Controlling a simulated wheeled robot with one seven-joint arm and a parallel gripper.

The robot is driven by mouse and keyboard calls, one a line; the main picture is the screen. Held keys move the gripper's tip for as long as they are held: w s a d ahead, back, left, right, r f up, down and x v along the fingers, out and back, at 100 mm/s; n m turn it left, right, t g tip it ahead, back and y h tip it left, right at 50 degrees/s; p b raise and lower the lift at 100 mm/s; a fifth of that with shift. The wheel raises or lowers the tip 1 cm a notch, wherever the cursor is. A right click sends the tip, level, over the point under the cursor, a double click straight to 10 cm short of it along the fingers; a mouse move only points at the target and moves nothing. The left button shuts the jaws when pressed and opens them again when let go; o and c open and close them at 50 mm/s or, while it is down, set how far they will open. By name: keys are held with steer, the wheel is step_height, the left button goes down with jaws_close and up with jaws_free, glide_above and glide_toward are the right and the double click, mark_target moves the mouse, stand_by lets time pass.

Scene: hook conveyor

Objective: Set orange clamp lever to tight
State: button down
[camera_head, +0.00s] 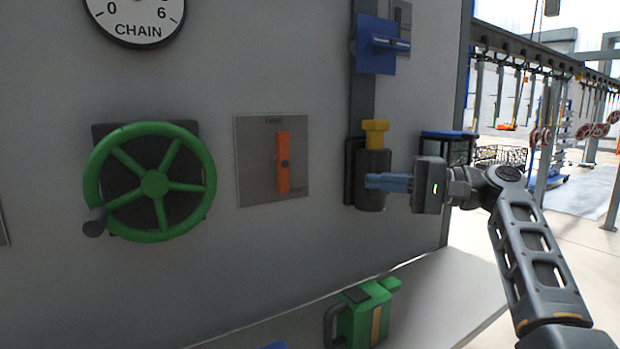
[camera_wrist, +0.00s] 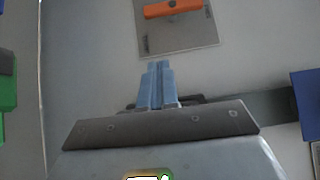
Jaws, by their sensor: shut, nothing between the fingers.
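The orange clamp lever (camera_head: 283,162) stands nearly upright on a square grey plate (camera_head: 254,180) on the wall. A small label sits at the plate's top, too small to read surely. The lever also shows at the top of the wrist view (camera_wrist: 172,8), lying across the plate (camera_wrist: 205,40). My gripper (camera_head: 368,182), with blue fingers, is to the right of the plate, in front of a dark cylinder, and apart from the lever. The fingers are together and empty, and they point toward the lever in the wrist view (camera_wrist: 158,66).
A green handwheel (camera_head: 155,184) is left of the plate. A dark cylinder with a yellow cap (camera_head: 375,133) is behind my fingers. A blue plate (camera_head: 376,45) is above it. A green can (camera_head: 364,315) stands on the ledge below. The wall between lever and cylinder is clear.

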steer(key=shift+a, duration=0.1)
steer(key=p, duration=0.2)
glide_toward(283, 163)
steer(key=w+a+f, duration=0.3)
steer(key=w+a, duration=0.1)
steer(key=shift+s+a+f, duration=0.15)
steer(key=shift+s+a, duration=0.3)
steer(key=shift+a, duration=0.2)
